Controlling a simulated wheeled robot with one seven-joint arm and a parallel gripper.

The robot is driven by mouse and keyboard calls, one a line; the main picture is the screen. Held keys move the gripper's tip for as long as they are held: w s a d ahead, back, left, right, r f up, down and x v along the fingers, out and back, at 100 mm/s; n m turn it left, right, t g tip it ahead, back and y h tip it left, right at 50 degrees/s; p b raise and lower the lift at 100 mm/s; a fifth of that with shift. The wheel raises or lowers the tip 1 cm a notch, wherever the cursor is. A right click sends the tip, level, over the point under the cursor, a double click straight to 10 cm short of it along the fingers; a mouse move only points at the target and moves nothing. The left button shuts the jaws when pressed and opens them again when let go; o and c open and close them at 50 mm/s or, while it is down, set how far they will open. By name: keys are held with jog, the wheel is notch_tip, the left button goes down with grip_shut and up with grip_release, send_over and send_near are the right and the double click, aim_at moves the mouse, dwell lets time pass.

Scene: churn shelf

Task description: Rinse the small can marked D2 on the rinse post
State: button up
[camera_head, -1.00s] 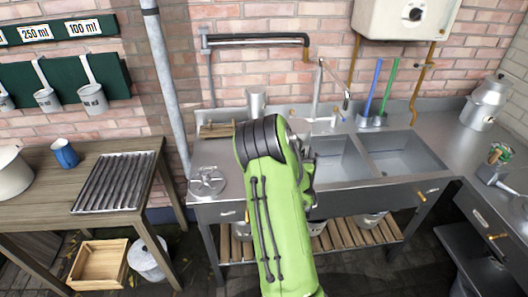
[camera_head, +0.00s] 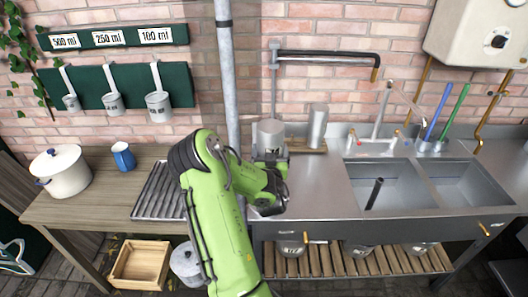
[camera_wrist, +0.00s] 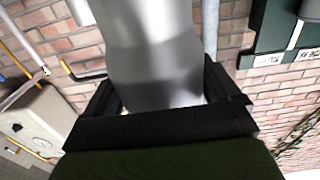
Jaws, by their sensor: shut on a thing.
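My gripper (camera_head: 270,158) is shut on a plain metal can (camera_head: 269,134), held above the left end of the steel counter. In the wrist view the can (camera_wrist: 155,50) fills the space between the dark fingers (camera_wrist: 160,105). No D2 mark can be read on it. A second metal can (camera_head: 318,127) stands upright on the wooden rack by the wall, to the right of the held can. The rinse post is not visible now; my arm and gripper cover the counter's left end, where a round metal fitting showed earlier.
A wall pipe (camera_head: 325,54) with a black end runs above the rack. Two sink basins (camera_head: 390,187) lie to the right, with a tap (camera_head: 382,110) behind.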

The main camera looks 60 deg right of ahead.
jog(key=f+b, duration=0.6)
jog(key=f, duration=0.1)
jog(key=f+b, duration=0.3)
jog(key=shift+w+f+b, duration=0.25)
jog(key=shift+b, duration=0.1)
jog(key=shift+f+b, duration=0.6)
jog(key=shift+f, duration=0.15)
dwell(1.4)
dwell(2.6)
notch_tip(320, 180, up, 7)
jog(key=p, duration=0.7)
jog(key=shift+r, duration=0.15)
jog(key=shift+a, duration=0.1)
dwell(0.5)
